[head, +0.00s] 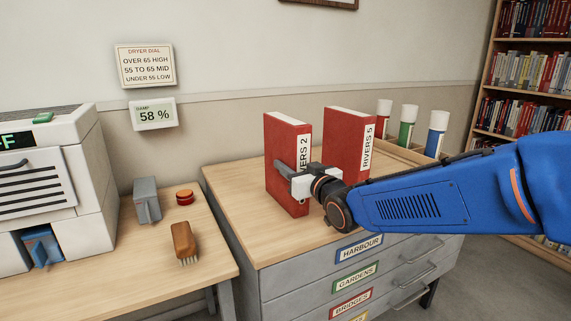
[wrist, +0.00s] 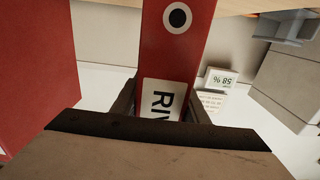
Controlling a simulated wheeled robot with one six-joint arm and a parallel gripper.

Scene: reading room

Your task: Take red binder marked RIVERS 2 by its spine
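The red binder marked RIVERS 2 (head: 284,140) stands upright on the cabinet top, its spine facing me. My gripper (head: 292,172) is at the spine, with its fingers on either side of the binder at about mid height. In the wrist view the red spine (wrist: 176,55), with its round hole and part of its white label, fills the space between my fingers (wrist: 163,108). Both fingers look pressed to its sides. The gripper hides the lower part of the label in the head view.
A red RIVERS 5 binder (head: 346,140) stands close on the right. Behind it, red, green and blue capped tubes (head: 407,125) stand in a wooden rack.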

